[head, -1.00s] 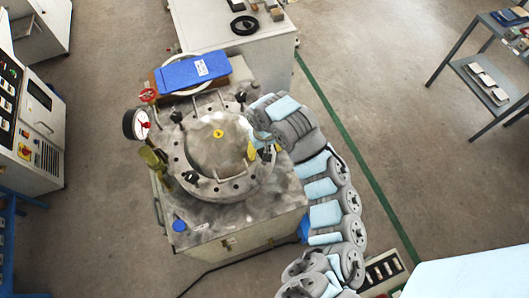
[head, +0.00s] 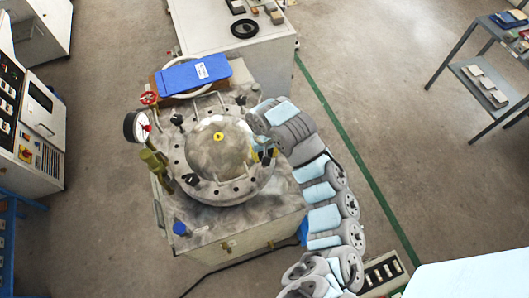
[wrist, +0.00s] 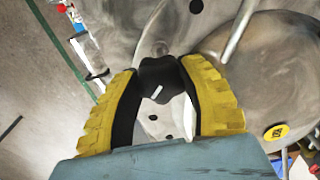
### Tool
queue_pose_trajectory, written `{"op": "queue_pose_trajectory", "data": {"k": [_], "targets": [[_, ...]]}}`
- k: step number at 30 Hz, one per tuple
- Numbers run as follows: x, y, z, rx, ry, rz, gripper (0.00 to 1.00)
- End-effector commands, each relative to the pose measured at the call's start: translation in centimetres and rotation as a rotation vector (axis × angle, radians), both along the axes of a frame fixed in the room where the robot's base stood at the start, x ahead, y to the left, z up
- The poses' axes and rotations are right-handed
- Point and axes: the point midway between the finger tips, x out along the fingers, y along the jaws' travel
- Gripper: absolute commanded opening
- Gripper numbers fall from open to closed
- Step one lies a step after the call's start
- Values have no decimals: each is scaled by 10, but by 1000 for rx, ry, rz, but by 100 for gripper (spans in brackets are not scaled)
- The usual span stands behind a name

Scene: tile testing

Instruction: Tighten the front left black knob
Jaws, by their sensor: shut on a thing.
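A round metal vessel lid (head: 207,160) with a ring of holes tops the machine in the head view. Black knobs stand around its rim, at the back left (head: 177,120), back right (head: 240,100) and front left (head: 192,180) of the picture. My gripper (head: 266,155) is at the right side of the rim, away from that front left knob. In the wrist view my gripper (wrist: 160,82) has its yellow-backed fingers on both sides of a black lobed knob (wrist: 158,72), shut on it. The fingers partly hide the knob in the head view.
A pressure gauge (head: 136,126) and an olive-coloured fitting (head: 154,160) stand left of the lid. Metal handles (head: 236,188) rise from the lid.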

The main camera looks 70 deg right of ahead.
Motion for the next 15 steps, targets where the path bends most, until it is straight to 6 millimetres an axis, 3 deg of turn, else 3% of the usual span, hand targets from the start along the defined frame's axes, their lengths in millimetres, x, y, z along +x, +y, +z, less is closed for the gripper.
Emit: {"op": "queue_pose_trajectory", "data": {"k": [15], "targets": [[-1, 2, 7, 7, 4, -331, 5]]}}
